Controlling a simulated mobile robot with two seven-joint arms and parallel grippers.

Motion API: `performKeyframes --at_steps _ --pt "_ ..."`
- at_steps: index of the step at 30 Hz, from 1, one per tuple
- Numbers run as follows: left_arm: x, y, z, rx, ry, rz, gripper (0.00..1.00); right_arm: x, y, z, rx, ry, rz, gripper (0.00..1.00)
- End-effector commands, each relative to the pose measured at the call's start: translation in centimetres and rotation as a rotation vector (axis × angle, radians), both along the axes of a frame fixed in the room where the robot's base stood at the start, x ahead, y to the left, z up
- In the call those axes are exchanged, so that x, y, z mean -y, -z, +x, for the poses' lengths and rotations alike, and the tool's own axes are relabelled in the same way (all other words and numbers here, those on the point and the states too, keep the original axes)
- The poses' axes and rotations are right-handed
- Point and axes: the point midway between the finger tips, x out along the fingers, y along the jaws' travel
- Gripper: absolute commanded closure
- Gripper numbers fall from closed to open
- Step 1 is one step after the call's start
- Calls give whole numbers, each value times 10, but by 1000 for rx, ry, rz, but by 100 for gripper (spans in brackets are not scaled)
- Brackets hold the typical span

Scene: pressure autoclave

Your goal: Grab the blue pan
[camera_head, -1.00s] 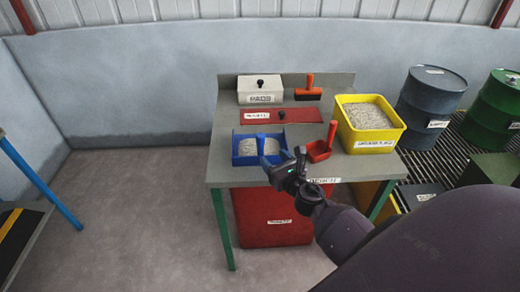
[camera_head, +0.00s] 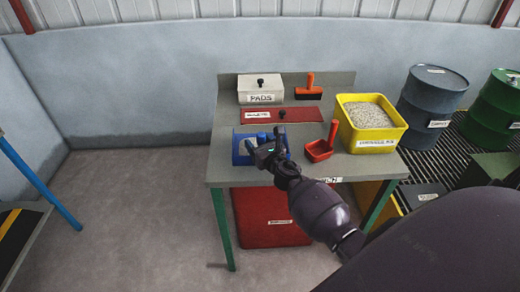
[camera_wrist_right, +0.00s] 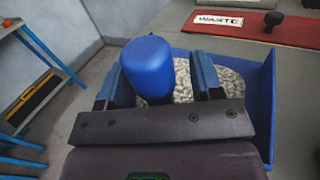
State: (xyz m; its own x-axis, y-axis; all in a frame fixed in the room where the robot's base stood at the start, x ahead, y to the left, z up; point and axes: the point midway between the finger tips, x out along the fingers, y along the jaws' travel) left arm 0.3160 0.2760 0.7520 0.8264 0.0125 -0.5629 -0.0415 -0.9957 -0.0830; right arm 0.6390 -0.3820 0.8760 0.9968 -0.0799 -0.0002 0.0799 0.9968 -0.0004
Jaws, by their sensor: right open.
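The blue pan (camera_head: 238,150) sits on the bench top, near its front left. Pale grains lie in it. It also shows in the right wrist view (camera_wrist_right: 266,90), with its upright blue handle (camera_wrist_right: 150,68) standing between the two fingers. My right gripper (camera_head: 262,142) is open around the handle, one finger on each side, and hides much of the pan in the head view. In the wrist view the right gripper (camera_wrist_right: 165,80) shows gaps beside the handle, so a grip is not visible. My left gripper is not in view.
A red scoop (camera_head: 320,150) and a yellow bin of grains (camera_head: 375,140) stand right of the pan. Behind are a red waste lid (camera_head: 265,115), a white PADS box (camera_head: 262,92) and an orange-handled brush (camera_head: 309,90). Drums stand at the right.

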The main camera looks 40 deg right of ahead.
Motion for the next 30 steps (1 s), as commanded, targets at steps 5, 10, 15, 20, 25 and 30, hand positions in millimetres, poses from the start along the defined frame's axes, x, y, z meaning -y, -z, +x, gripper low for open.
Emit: performKeyframes --at_steps 5,10,15,20,25,30 --pt "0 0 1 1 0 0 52 0 0 2 0 0 0 40" --pt "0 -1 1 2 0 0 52 0 0 1 0 0 1 54" --pt "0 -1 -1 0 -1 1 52 0 0 1 0 0 1 80" --pt "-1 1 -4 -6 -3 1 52 0 0 1 0 0 1 100" --pt "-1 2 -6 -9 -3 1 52 0 0 1 0 0 1 100" --pt "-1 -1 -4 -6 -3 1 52 0 -4 2 2 -1 0 100"
